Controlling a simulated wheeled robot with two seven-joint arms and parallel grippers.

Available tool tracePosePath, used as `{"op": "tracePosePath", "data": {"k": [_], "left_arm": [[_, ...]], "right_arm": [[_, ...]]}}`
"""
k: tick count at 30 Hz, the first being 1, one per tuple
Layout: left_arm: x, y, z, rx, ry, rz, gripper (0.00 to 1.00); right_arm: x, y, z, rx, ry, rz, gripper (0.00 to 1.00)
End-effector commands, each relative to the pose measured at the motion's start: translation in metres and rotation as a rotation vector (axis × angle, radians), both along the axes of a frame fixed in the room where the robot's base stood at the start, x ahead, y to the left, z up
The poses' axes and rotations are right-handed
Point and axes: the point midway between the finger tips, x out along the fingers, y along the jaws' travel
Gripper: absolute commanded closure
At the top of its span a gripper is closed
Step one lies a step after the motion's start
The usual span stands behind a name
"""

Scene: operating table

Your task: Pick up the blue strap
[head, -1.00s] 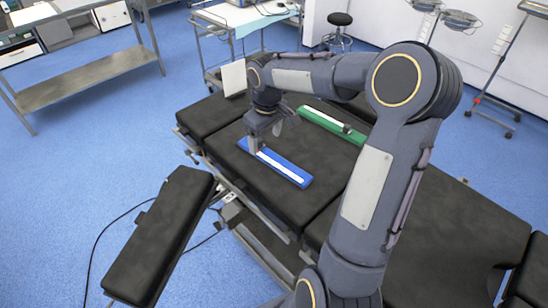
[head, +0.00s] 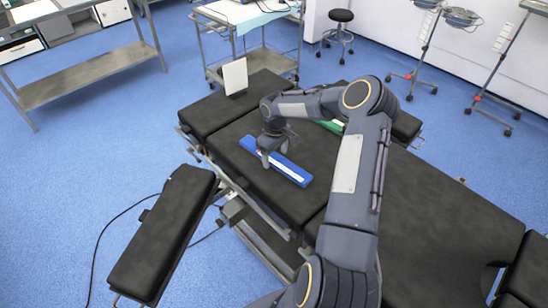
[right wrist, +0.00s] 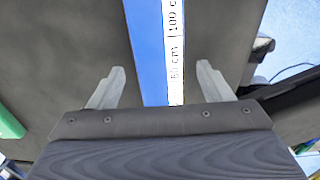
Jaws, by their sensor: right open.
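The blue strap (head: 292,171) is a flat blue bar with a white marked strip, lying on the black operating table (head: 300,205). My right gripper (head: 274,159) is over the strap's middle part and hides some of it in the head view. In the right wrist view the strap (right wrist: 147,45) runs lengthwise between the two open fingers of the gripper (right wrist: 154,84), with a gap on each side. Whether the fingers reach down to the table is hard to tell. My left gripper is out of view.
A green strap (head: 332,126) lies farther back, partly hidden by my right arm; its edge also shows in the wrist view (right wrist: 8,124). A white panel (head: 235,76) stands at the table's far end. A black side board (head: 165,235) juts out at left.

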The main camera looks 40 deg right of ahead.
Motion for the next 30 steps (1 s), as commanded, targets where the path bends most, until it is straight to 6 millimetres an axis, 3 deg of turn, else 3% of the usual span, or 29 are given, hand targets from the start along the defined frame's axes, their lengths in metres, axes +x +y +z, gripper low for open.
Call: {"op": "tracePosePath", "data": {"k": [10,21,30], "left_arm": [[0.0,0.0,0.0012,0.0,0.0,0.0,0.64],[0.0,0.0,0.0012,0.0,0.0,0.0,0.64],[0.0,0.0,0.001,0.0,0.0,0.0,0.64]], "right_arm": [[0.0003,0.0001,-0.0088,-0.001,-0.001,0.0,0.29],[0.0002,0.0,-0.0085,0.0,-0.001,0.0,0.77],[0.0005,0.0,-0.0066,-0.001,-0.002,0.0,0.79]]}}
